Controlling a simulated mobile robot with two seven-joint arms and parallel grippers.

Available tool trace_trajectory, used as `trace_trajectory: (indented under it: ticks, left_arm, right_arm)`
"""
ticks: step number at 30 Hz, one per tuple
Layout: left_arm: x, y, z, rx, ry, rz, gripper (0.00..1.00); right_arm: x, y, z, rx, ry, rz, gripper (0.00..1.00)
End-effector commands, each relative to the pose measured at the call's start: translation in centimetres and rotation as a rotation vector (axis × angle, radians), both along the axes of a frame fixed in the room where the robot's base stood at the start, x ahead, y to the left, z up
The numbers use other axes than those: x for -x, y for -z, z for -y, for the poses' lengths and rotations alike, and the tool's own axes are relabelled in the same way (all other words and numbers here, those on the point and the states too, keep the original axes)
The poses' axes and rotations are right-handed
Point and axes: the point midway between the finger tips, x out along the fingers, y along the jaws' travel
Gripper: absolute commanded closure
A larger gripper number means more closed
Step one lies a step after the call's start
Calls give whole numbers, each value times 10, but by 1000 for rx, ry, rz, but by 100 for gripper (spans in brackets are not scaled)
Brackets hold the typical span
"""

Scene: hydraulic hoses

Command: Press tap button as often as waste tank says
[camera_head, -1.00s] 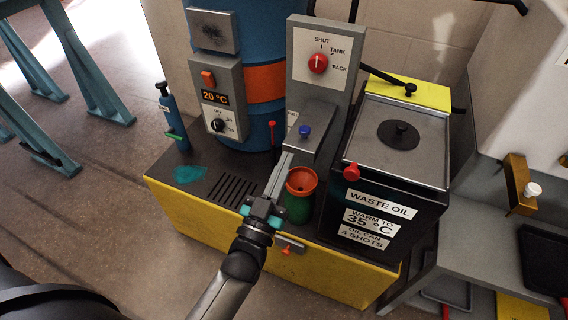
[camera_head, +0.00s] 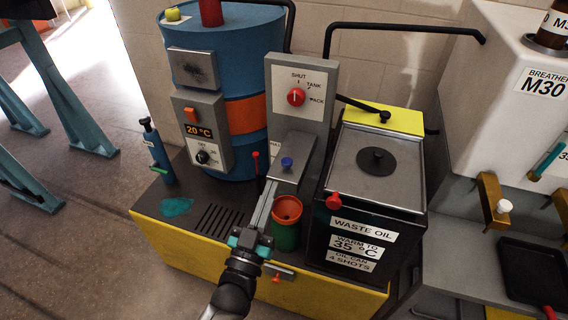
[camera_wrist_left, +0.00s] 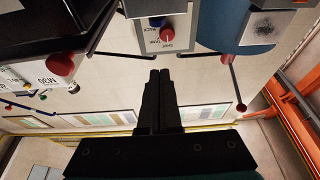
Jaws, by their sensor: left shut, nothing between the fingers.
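The blue tap button (camera_head: 287,162) is on the grey sloping tap housing (camera_head: 297,176), below a panel with a red selector knob (camera_head: 296,97) marked SHUT, TANK and PACK. The black waste tank (camera_head: 325,262) reads "WASTE OIL", "WARM TO 35 °C" and "OIL CAN 4 SHOTS". My left gripper (camera_head: 271,190) is shut and empty, its fingers pointing at the housing just below and left of the button; contact cannot be told. In the left wrist view the closed fingers (camera_wrist_left: 160,77) point toward the red knob and a small blue part, probably the button. My right gripper is not in view.
A green can with an orange funnel top (camera_head: 287,220) stands just right of my fingers. A blue drum (camera_head: 235,60) with a heater box showing 20 °C (camera_head: 200,131) is behind. A red lever (camera_head: 256,160) stands close by.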

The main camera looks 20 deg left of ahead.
Motion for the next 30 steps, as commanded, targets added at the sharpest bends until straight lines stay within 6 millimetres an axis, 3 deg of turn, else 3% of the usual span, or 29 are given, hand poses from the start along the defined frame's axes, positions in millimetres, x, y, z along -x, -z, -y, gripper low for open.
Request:
trace_trajectory:
  ticks: [8,14,21,30]
  left_arm:
    - [-22,-8,1,0,0,5,100]
    - [-58,-20,2,0,0,4,100]
    - [-98,-33,4,1,0,1,100]
    - [-95,-6,3,0,0,-1,100]
  right_arm:
    - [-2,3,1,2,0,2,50]
    - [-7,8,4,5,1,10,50]
    - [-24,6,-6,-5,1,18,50]
    - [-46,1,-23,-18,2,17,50]
